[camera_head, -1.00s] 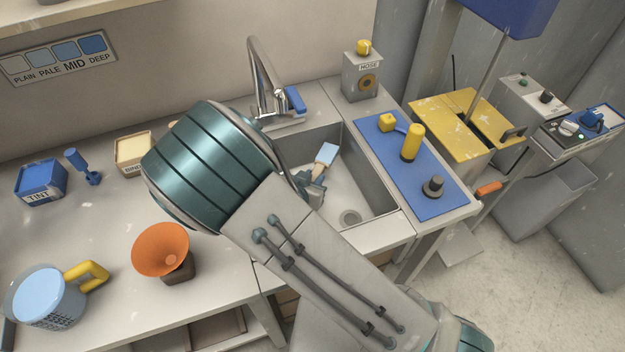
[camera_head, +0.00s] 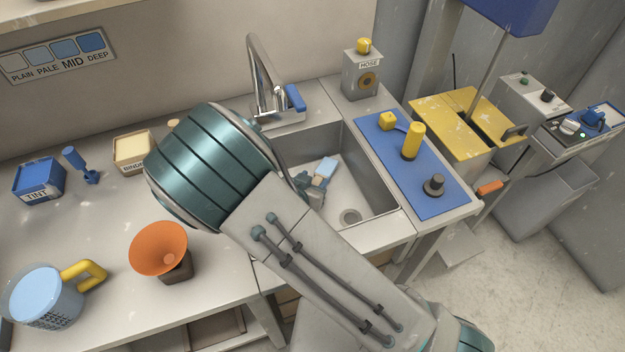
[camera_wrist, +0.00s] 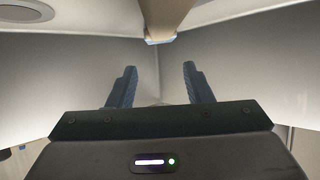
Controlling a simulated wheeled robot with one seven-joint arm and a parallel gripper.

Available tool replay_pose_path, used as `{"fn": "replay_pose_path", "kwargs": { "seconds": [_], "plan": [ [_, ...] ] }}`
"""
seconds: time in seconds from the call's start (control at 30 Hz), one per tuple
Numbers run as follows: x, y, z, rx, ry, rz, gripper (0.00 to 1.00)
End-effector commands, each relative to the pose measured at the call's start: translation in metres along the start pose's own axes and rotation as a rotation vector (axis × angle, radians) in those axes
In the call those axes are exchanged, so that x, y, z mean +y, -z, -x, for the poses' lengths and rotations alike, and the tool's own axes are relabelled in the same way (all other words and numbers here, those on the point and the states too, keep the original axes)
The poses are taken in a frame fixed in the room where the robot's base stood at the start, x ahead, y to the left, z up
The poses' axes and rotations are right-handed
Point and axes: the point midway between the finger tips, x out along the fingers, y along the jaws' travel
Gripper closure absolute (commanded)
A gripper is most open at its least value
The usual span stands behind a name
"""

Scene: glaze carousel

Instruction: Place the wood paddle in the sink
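The wood paddle (camera_head: 325,168) lies low inside the sink (camera_head: 378,193); its pale blue end and a bit of its wooden part show past my gripper in the head view. In the wrist view the paddle (camera_wrist: 167,17) is at the top centre, beyond my fingertips. My gripper (camera_wrist: 160,75) is open, its two dark fingers apart with nothing between them. In the head view my gripper (camera_head: 308,184) is down in the sink beside the paddle, partly hidden by my arm. My arm also hides the sink's left part.
A faucet (camera_head: 263,75) stands behind the sink. A blue mat (camera_head: 428,190) with a yellow-handled tool lies to its right. An orange funnel (camera_head: 158,249), a blue mug-like sieve (camera_head: 45,293), a tint box (camera_head: 38,179) and a binder box (camera_head: 133,152) stand on the counter to the left.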

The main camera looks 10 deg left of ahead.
Motion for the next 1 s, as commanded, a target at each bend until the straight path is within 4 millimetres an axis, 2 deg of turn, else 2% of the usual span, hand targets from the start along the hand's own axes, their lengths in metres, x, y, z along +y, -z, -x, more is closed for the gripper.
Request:
{"fn": "replay_pose_path", "kwargs": {
  "seconds": [0.17, 0.3, 0.5, 0.7, 1.0],
  "plan": [
    [0.000, 0.002, 0.001, 0.000, 0.000, 0.000, 0.54],
    [0.000, 0.015, 0.008, 0.001, 0.001, -0.001, 0.54],
    [-0.001, 0.012, 0.045, -0.001, 0.004, -0.001, 0.54],
    [-0.001, 0.011, 0.073, -0.001, 0.002, -0.001, 0.54],
    [0.000, 0.011, 0.080, -0.002, 0.000, -0.001, 0.54]
  ]
}}
